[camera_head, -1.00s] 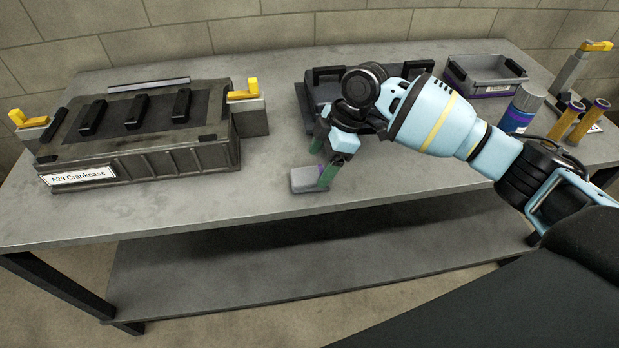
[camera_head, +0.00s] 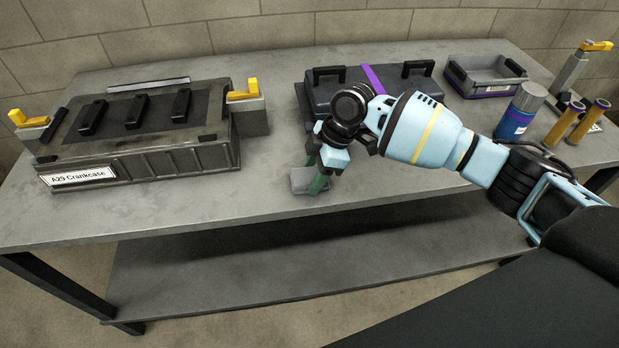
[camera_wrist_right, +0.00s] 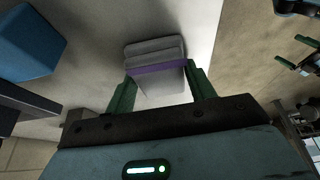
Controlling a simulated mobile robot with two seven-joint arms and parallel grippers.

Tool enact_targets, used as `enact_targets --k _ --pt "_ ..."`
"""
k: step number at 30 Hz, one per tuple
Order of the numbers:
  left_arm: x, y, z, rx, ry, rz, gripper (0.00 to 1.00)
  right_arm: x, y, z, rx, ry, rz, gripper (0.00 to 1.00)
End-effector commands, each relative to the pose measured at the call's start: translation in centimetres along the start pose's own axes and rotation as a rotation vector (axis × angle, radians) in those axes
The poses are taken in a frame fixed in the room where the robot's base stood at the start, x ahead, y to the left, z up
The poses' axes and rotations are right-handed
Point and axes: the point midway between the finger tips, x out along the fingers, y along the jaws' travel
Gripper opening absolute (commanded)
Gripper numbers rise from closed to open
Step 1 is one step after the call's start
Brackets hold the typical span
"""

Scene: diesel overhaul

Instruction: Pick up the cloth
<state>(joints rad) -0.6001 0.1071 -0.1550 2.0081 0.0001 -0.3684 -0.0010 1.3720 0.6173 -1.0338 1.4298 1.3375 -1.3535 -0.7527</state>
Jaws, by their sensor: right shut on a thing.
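The cloth (camera_head: 303,181) is a small grey folded block near the front edge of the table. In the right wrist view the cloth (camera_wrist_right: 157,57) has stacked layers and a purple band. My right gripper (camera_head: 316,178) reaches down to it from above and is shut on it. The green fingers of my right gripper (camera_wrist_right: 160,88) stand at either side of the cloth. Whether the cloth still touches the table is hard to tell. My left gripper is not clearly seen in the head view.
The grey workbench (camera_head: 400,170) carries a crankcase (camera_head: 140,135) at left. A dark case (camera_head: 335,88) with a purple strap stands behind my gripper. The table's middle is clear.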

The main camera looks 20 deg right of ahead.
Motion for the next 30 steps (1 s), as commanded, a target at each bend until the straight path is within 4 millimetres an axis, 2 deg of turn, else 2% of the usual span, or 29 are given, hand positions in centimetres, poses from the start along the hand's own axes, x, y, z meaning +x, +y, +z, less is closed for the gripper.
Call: enact_targets --k 11,18,23,30 --pt "0.1 -0.1 -0.3 0.001 0.005 -0.001 0.99 -0.8 0.1 -0.3 -0.001 0.002 0.002 0.32" --pt "0.3 -0.1 -0.7 0.002 0.013 -0.002 0.99 -3.6 0.0 -1.6 -0.003 0.002 0.004 0.32" --pt "0.1 -0.1 -1.2 0.003 0.02 -0.002 0.99 -3.5 -3.2 -1.9 -0.007 0.0 0.001 0.32" --pt "-0.3 -0.1 -1.4 0.003 0.024 -0.003 0.99 -3.7 -8.8 -2.8 -0.006 0.001 0.0 0.32"
